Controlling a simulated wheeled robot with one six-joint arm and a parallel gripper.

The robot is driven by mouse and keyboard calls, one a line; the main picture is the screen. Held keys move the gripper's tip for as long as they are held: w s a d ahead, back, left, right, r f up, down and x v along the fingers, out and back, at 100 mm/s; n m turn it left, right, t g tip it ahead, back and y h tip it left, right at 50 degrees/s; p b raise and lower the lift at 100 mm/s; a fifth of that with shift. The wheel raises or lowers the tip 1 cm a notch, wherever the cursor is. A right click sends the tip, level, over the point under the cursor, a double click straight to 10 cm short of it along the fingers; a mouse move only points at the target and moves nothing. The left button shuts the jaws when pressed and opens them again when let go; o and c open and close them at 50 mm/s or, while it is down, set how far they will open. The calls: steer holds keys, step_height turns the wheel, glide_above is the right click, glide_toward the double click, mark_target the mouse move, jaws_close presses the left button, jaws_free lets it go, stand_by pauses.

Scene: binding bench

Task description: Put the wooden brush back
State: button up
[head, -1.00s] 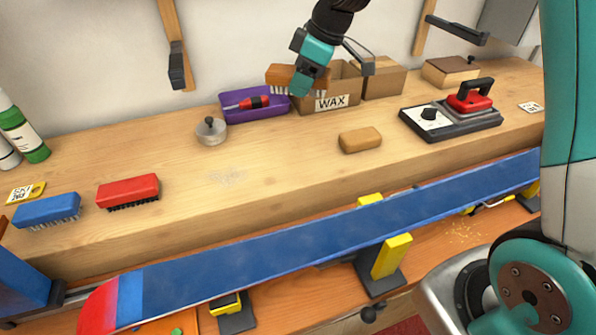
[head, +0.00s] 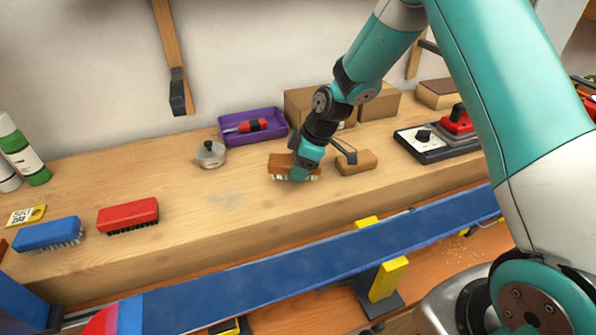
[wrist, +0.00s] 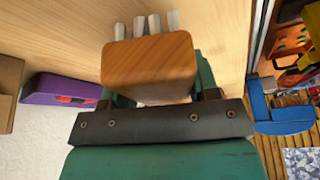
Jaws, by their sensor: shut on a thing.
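The wooden brush (head: 281,162) has a brown wooden back and pale bristles pointing down. My gripper (head: 300,174) is shut on it, just above or at the bench top; I cannot tell whether the bristles touch. In the wrist view the brush's wooden block (wrist: 150,66) fills the space between my fingers, with its pale bristles beyond it. The brush is to the left of a tan block (head: 357,162) and in front of the purple tray (head: 284,137).
A red brush (head: 127,213) and a blue brush (head: 48,233) stand on the left of the bench. A round lidded tin (head: 210,155) sits near the tray. A blue ski (head: 290,262) runs along the front.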

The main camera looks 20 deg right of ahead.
steer(key=shift+f, duration=1.4)
steer(key=shift+f, duration=0.1)
steer(key=o, duration=1.2)
steer(key=b+v, duration=0.2)
steer(key=v, duration=0.9)
steer(key=shift+d+r+b, duration=0.1)
steer(key=shift+r+b, duration=0.2)
steer(key=shift+r, duration=0.05)
steer(key=s+a+r+m, duration=0.2)
steer(key=s+a+r, duration=0.1)
steer(key=s, duration=0.6)
steer(key=s+a+r+m+g, duration=0.1)
steer(key=s+a+r+m, duration=0.1)
steer(key=s, duration=0.7)
steer(key=s+a+r+m, duration=0.2)
steer(key=s+a+r, duration=0.2)
steer(key=s, duration=0.6)
steer(key=shift+a+r+m+g, duration=0.15)
steer(key=shift+r+g, duration=0.05)
steer(key=shift+r, duration=0.3)
steer(key=shift+a+r+m+g, duration=0.1)
steer(key=shift+r+m+g, duration=0.1)
steer(key=shift+r, duration=0.3)
